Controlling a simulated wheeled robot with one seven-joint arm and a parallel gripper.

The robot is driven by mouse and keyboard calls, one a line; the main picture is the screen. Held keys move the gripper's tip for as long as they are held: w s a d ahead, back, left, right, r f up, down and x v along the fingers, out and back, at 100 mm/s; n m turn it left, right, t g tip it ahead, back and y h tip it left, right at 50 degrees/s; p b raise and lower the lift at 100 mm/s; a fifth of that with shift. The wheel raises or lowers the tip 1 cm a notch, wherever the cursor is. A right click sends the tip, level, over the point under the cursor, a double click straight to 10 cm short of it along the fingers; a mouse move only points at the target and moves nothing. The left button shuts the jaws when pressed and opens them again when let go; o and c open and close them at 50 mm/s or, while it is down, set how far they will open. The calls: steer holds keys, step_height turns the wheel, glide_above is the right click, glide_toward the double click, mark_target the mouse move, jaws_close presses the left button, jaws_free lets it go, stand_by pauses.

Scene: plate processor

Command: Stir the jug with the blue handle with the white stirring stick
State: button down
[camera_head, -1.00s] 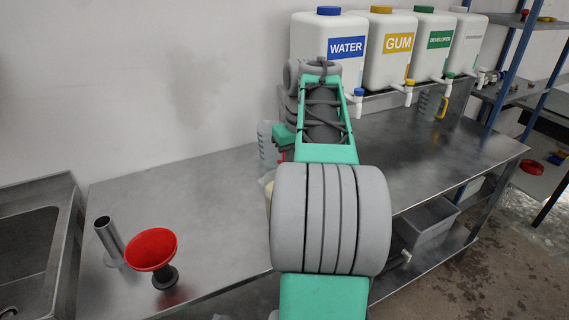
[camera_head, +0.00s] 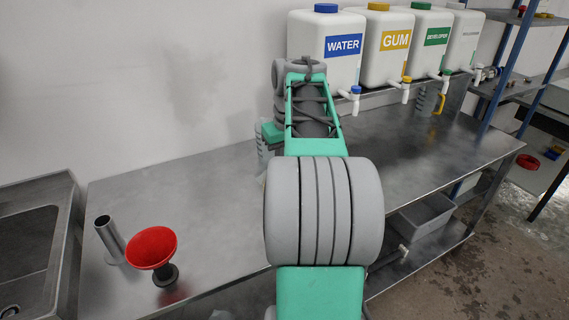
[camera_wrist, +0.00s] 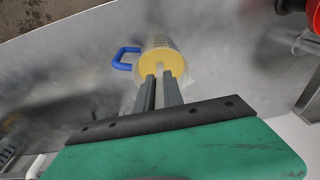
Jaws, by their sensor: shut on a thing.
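The jug with the blue handle (camera_wrist: 148,66) stands on the metal table in the wrist view. It has yellow contents, and its handle (camera_wrist: 123,58) points left. My gripper (camera_wrist: 160,78) is over the near side of the jug's mouth in that picture, with its two fingers close together. A pale strip of the white stirring stick (camera_wrist: 160,69) shows between the fingertips, against the yellow. How deep the stick reaches is hidden. In the head view my arm covers the gripper, the stick and this jug.
A red funnel (camera_head: 151,247) and a metal tube (camera_head: 109,238) stand at the table's left. Another jug (camera_head: 263,145) shows partly behind my arm. Labelled canisters (camera_head: 327,50) stand on the back shelf. A yellow-handled jug (camera_head: 428,100) is below them. The table's middle right is clear.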

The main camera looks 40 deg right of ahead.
step_height(320, 180, up, 15)
steer(key=s+p, duration=0.2)
steer(key=p, duration=1.1)
steer(key=shift+a, duration=0.35)
steer(key=shift+s, duration=0.1)
